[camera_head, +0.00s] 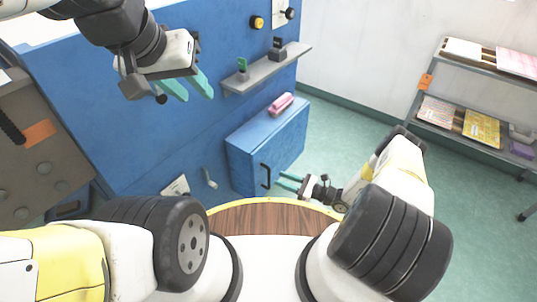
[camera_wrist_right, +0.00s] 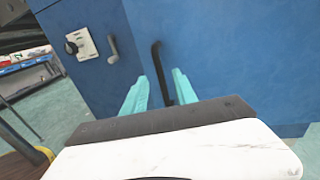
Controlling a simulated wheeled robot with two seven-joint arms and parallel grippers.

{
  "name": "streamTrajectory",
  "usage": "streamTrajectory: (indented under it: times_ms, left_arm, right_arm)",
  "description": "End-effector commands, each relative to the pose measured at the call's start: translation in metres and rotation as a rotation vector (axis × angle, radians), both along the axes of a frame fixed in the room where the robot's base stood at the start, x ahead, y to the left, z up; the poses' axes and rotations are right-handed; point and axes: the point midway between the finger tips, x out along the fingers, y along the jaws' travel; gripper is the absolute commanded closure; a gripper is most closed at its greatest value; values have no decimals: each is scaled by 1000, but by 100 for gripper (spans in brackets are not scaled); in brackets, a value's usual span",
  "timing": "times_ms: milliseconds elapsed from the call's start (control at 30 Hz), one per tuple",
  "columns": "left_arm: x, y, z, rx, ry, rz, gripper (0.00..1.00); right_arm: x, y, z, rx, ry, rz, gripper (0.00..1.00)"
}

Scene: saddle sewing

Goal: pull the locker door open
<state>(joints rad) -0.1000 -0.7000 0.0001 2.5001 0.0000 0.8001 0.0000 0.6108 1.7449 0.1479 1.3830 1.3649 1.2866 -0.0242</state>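The blue locker (camera_head: 267,138) stands low against the blue wall panel in the head view. Its door (camera_wrist_right: 220,55) carries a black vertical bar handle (camera_head: 265,175) and looks shut. My right gripper (camera_head: 280,180) is at the handle, with its teal fingers pointing toward the door. In the right wrist view the fingers are apart, and the handle (camera_wrist_right: 161,70) stands between them with a gap on each side. My left gripper (camera_head: 197,97) is open and empty, high in front of the blue wall panel, away from the locker.
A pink object (camera_head: 281,104) lies on the locker top. A grey wall shelf (camera_head: 268,68) with small fixtures is above it. A grey rack (camera_head: 436,90) with boxes stands at the right. Green floor (camera_head: 345,130) is clear between locker and rack.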

Motion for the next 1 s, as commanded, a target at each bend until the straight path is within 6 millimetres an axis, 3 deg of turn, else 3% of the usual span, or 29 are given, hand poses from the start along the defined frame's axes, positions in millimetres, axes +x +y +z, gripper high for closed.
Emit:
streamTrajectory:
  times_ms: [333, 733, 767, 933, 1000]
  left_arm:
    - [0, 0, 0, 0, 0, 0, 64]
    - [0, 0, 0, 0, 0, 0, 64]
    - [0, 0, 0, 0, 0, 0, 64]
    - [0, 0, 0, 0, 0, 0, 64]
    - [0, 0, 0, 0, 0, 0, 64]
  right_arm:
    - [21, 49, 0, -2, -1, 5, 66]
    - [26, 59, 0, -1, 0, 3, 66]
    - [26, 59, 0, -1, 0, 3, 68]
    - [26, 59, 0, -1, 0, 3, 100]
    - [26, 59, 0, -1, 0, 3, 100]
